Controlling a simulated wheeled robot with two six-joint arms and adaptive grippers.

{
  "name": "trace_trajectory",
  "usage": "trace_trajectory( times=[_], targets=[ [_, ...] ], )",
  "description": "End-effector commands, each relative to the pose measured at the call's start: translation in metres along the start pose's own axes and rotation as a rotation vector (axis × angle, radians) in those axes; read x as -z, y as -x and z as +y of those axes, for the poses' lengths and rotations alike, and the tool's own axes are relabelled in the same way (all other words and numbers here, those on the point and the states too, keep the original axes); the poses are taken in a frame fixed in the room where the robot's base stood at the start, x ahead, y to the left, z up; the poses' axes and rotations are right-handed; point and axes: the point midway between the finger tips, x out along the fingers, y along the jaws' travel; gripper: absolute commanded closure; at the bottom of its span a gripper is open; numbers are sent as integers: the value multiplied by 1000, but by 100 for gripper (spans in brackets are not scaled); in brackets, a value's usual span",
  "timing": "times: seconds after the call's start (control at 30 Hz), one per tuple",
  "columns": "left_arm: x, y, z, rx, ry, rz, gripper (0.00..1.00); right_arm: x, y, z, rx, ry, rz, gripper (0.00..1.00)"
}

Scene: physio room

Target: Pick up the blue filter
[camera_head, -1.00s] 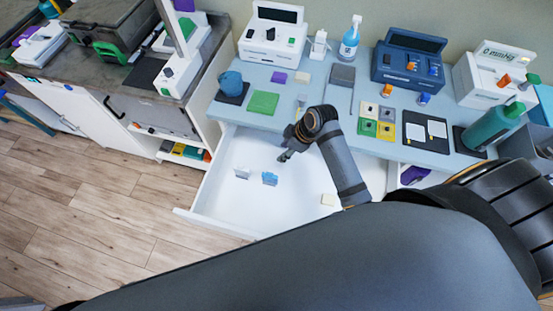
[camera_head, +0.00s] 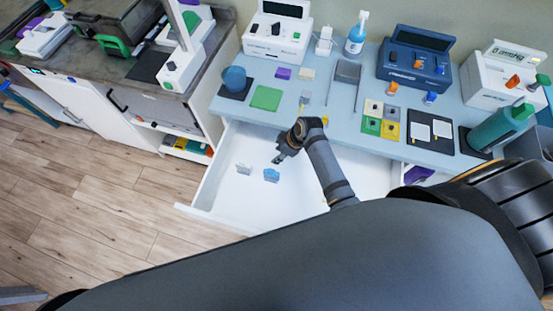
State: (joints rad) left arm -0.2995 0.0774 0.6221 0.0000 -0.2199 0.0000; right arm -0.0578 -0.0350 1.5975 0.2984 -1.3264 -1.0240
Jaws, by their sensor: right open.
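The blue filter (camera_head: 271,175) is a small light-blue piece standing on the floor of the open white drawer (camera_head: 225,199). A similar whitish-grey piece (camera_head: 244,169) stands to its left. My right gripper (camera_head: 277,160) is open and reaches into the drawer from the right. Its fingertips are just above and behind the blue filter in the picture, with a small gap to it. Nothing shows between the fingers. My left gripper is not in view.
The blue table (camera_head: 335,124) above the drawer carries a green square (camera_head: 266,98), a blue mug (camera_head: 234,79), a spray bottle (camera_head: 356,38) and several devices. The drawer's front wall stands at the lower left. The drawer floor around both pieces is clear.

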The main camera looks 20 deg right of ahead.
Motion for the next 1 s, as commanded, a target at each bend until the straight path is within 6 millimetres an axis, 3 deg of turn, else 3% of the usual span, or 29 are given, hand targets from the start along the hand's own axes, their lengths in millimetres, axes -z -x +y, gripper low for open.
trace_trajectory(
  times=[0.17, 0.4, 0.7, 0.9, 1.0],
  targets=[
    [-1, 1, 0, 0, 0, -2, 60, 0, -21, 0, 0, 0, 0, 58],
    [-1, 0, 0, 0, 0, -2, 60, 0, -22, 0, -1, 0, 0, 60],
    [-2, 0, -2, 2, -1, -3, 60, 0, -22, 0, -1, 0, 0, 100],
    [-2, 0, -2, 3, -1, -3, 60, 0, -22, 0, -1, 0, 0, 100],
    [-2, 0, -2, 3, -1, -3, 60, 0, -22, 0, -1, 0, 0, 87]
  ],
)
